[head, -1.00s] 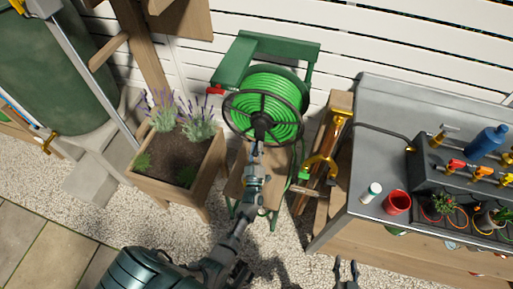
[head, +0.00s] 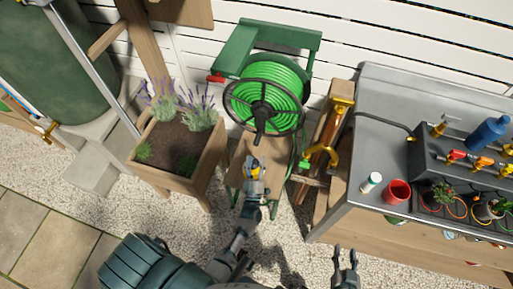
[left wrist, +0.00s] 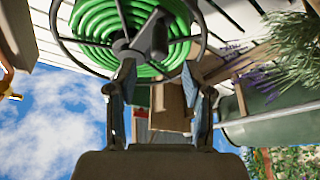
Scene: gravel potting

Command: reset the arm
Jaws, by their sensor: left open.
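The green hose reel (head: 290,108) stands in the middle of the head view, with a dark spoked wheel and crank handle (head: 257,137) in front. My left gripper (head: 253,165) is just below the crank handle, apart from it. In the left wrist view its fingers (left wrist: 163,85) are spread with nothing held between them. The reel's wheel and dark handle knob (left wrist: 160,35) lie beyond the fingertips there. My right gripper (head: 345,252) is open and empty at the bottom of the head view, in front of the bench.
A wooden planter with lavender (head: 190,175) stands left of my left gripper. A metal-topped bench (head: 385,90) at right carries a red cup (head: 397,192), a white bottle (head: 371,182), a blue bottle (head: 488,133) and a valve rack.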

